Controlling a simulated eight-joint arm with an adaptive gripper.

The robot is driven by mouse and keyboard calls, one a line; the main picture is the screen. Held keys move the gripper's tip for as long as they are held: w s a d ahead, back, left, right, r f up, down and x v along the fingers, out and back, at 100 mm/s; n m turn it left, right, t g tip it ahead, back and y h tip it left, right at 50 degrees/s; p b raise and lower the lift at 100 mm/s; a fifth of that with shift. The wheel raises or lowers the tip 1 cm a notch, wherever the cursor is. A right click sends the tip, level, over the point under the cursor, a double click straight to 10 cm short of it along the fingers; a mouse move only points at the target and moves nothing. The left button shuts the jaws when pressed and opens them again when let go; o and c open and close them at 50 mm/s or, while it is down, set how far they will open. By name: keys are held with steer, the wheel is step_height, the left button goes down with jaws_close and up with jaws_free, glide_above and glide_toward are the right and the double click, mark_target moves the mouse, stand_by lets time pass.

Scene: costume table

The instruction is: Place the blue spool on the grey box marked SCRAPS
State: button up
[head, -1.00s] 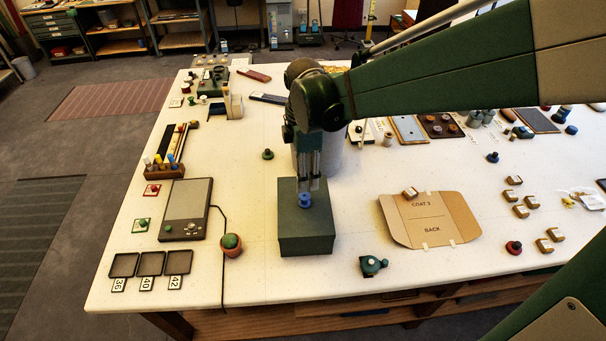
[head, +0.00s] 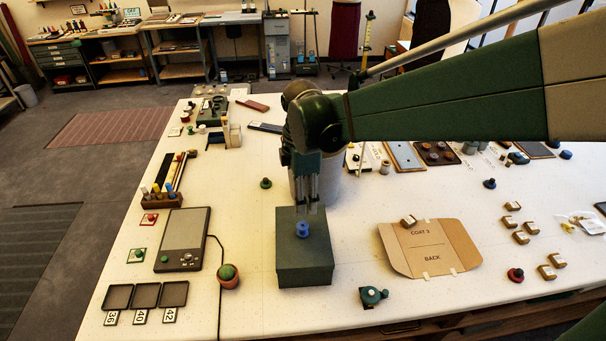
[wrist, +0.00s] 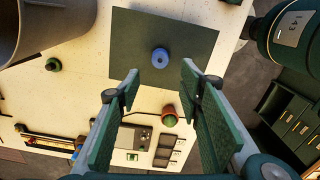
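The blue spool (head: 303,230) stands upright on top of the dark grey box (head: 305,262), near the middle of its lid. No marking on the box is readable from here. My gripper (head: 309,207) is just above and behind the spool, apart from it. In the wrist view the two green finger pads of my gripper (wrist: 163,100) are wide apart with nothing between them. The spool (wrist: 160,58) shows beyond the fingertips, resting on the box lid (wrist: 190,38).
A grey bin (wrist: 38,25) stands just behind the box, partly hidden by my arm. A potted cactus (head: 228,275) is left of the box.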

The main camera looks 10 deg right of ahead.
steer(key=s+d+r+m+t, duration=0.3)
steer(key=s+d+m, duration=0.4)
steer(key=m, duration=0.3)
steer(key=s+d+r+m+t, duration=0.3)
steer(key=s+d+m+t, duration=0.1)
steer(key=s+d+m, duration=0.4)
steer(key=shift+s+d+m, duration=0.25)
steer(key=shift+s+m, duration=0.35)
steer(key=shift+m, duration=0.3)
